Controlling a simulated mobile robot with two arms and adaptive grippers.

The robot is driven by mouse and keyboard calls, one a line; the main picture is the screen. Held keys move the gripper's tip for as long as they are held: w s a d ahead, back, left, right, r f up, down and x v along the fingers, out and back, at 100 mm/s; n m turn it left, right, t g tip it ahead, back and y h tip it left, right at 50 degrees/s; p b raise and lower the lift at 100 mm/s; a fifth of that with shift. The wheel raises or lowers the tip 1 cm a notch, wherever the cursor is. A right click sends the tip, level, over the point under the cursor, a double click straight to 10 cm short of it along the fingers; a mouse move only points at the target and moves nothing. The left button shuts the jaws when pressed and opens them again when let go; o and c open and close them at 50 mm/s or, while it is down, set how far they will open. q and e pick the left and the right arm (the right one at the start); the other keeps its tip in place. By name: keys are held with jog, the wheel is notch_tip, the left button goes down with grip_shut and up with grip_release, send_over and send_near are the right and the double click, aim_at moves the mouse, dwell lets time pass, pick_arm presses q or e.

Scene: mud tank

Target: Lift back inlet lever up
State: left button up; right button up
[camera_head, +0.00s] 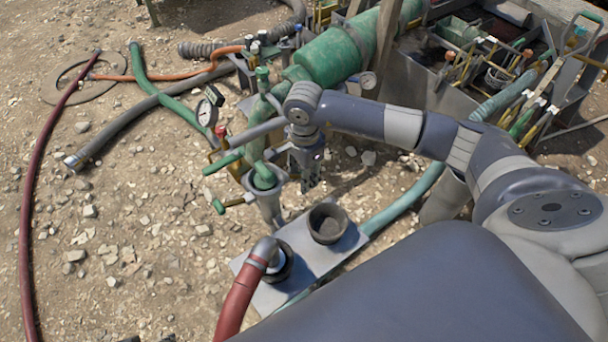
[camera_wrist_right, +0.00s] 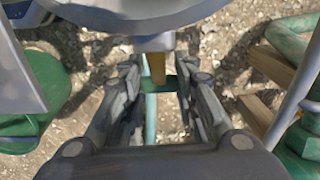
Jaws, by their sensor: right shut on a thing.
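My right gripper (camera_head: 309,182) hangs down beside the green inlet pipe in the head view, with its arm coming in from the right. In the right wrist view its two fingers (camera_wrist_right: 160,98) stand on either side of a green handle piece (camera_wrist_right: 172,84) with a yellow-brown bar (camera_wrist_right: 156,68) above it. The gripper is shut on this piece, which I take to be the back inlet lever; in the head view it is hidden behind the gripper. Two other green-handled levers (camera_head: 222,162) (camera_head: 220,206) stick out to the left. Small dark tips at the bottom edge may be my left gripper (camera_head: 148,339).
A pressure gauge (camera_head: 207,112) stands near the pipe. A grey plate (camera_head: 318,262) with a round socket and a red hose (camera_head: 236,300) lies in front. A green cylinder (camera_head: 333,56) and a tank (camera_head: 425,84) are behind.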

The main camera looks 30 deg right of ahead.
jog(key=shift+d, duration=0.1)
jog(key=shift+r, duration=0.15)
jog(key=shift+w+d+r, duration=0.1)
jog(key=shift+d+r, duration=0.05)
jog(key=shift+r, duration=0.05)
pick_arm(q)
jog(key=x, duration=0.2)
jog(key=shift+w+d+f+p, duration=0.1)
jog(key=shift+f+p, duration=0.25)
jog(key=shift+f, duration=0.05)
pick_arm(e)
jog(key=shift+d+r, duration=0.25)
jog(key=shift+r, duration=0.1)
